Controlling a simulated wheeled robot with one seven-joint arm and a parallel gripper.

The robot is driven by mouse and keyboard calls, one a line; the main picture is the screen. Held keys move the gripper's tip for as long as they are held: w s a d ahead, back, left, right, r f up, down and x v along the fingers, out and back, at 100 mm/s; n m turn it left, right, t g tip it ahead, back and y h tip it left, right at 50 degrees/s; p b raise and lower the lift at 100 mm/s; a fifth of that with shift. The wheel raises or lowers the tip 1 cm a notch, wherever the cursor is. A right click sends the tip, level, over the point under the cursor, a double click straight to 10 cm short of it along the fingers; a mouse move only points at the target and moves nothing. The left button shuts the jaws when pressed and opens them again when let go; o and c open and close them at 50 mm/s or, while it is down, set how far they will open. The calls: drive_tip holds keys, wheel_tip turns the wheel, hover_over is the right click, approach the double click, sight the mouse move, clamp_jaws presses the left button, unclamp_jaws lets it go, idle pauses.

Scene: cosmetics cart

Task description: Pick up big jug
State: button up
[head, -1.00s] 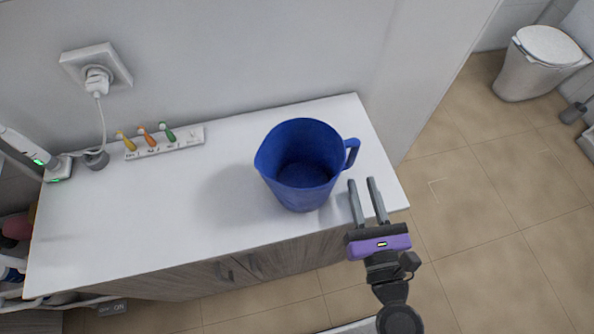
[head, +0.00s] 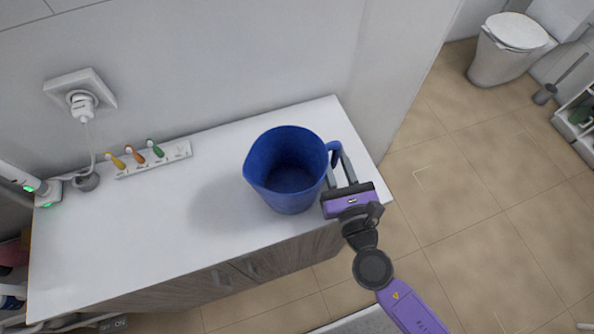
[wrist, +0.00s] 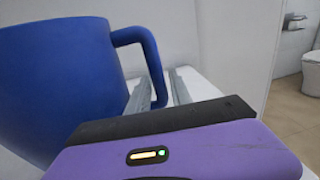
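The big blue jug (head: 290,182) stands upright on the white countertop, its handle (head: 335,152) towards the right. In the wrist view the jug (wrist: 50,80) fills the left side, and its handle (wrist: 152,62) reaches right. My gripper (head: 337,164) is open at the handle, beside the jug's right wall. In the wrist view, the fingers of my gripper (wrist: 160,85) appear on either side of the handle's outer bar, with a gap to the right finger. Contact with the left finger is unclear.
The white countertop (head: 110,240) is clear left of the jug. The wall stands close behind the jug. A toilet (head: 508,45) is far right on the tiled floor.

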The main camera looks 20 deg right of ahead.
clamp_jaws()
idle(1.4)
